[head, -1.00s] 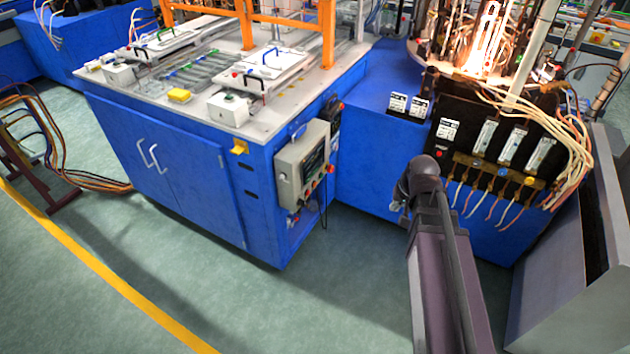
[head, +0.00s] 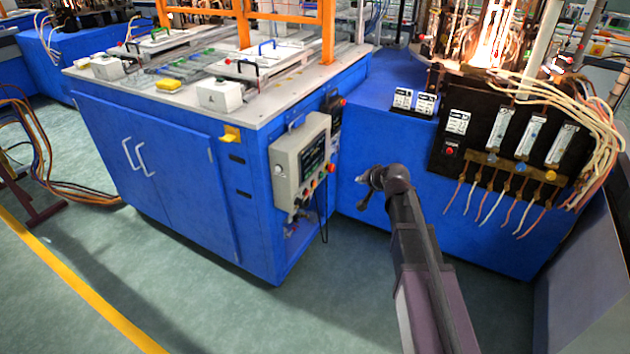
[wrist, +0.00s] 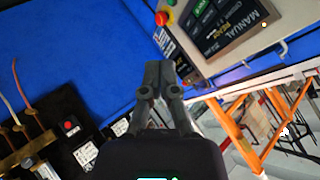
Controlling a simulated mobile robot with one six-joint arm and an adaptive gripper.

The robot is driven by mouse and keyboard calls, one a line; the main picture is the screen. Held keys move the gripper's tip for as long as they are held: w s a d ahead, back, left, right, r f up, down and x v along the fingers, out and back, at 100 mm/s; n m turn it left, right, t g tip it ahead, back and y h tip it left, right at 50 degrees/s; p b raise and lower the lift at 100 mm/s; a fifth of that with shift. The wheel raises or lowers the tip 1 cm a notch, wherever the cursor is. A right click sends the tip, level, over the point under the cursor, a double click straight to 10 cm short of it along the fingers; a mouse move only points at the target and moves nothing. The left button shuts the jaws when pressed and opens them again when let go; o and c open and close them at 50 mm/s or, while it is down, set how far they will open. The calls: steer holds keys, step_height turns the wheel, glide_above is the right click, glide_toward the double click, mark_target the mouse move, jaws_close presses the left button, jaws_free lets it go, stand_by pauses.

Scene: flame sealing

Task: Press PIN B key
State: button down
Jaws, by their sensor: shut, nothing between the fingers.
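The grey control panel box (head: 301,165) hangs on the right end of the blue cabinet, with a dark screen (head: 313,158) and coloured buttons. In the wrist view the panel (wrist: 213,62) is at the upper right, tilted, its dark screen (wrist: 222,20) showing "MANUAL" and smaller labels. I cannot make out which key is PIN B. My gripper (head: 365,190) is right of the panel and apart from it, in front of the blue machine.
The blue cabinet (head: 185,185) carries a white worktop with fixtures and an orange frame (head: 328,30). A black board (head: 440,150) with flow meters, a red button (head: 449,152) and hoses stands right of my arm. A grey housing (head: 590,260) is at lower right. Green floor in front is clear.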

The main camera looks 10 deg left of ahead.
mark_target(317, 167)
steer(key=w+a+f+m+t+b, duration=0.2)
steer(key=w+a+f+b, duration=0.1)
steer(key=w+b, duration=0.3)
steer(key=w+a+f+m+t+y+b, duration=0.1)
steer(key=w+a+f+m+t+b, duration=0.1)
steer(key=w+f+b, duration=0.4)
steer(key=a+t+b, duration=0.1)
steer(key=b, duration=0.2)
steer(key=shift+w+f, duration=0.15)
steer(key=shift+f, duration=0.15)
steer(key=shift+a, duration=0.2)
steer(key=shift+w+a, duration=0.5)
steer(key=shift+a, duration=0.85)
steer(key=shift+w+a, duration=0.5)
steer(key=shift+a, duration=0.85)
steer(key=shift+w+a, duration=0.5)
steer(key=shift+a, duration=0.85)
steer(key=shift+w+a, duration=0.3)
steer(key=shift+a, duration=0.4)
steer(key=shift+d, duration=0.15)
steer(key=shift+s+d, duration=0.3)
steer(key=shift+d, duration=0.3)
steer(key=shift+d, duration=0.1)
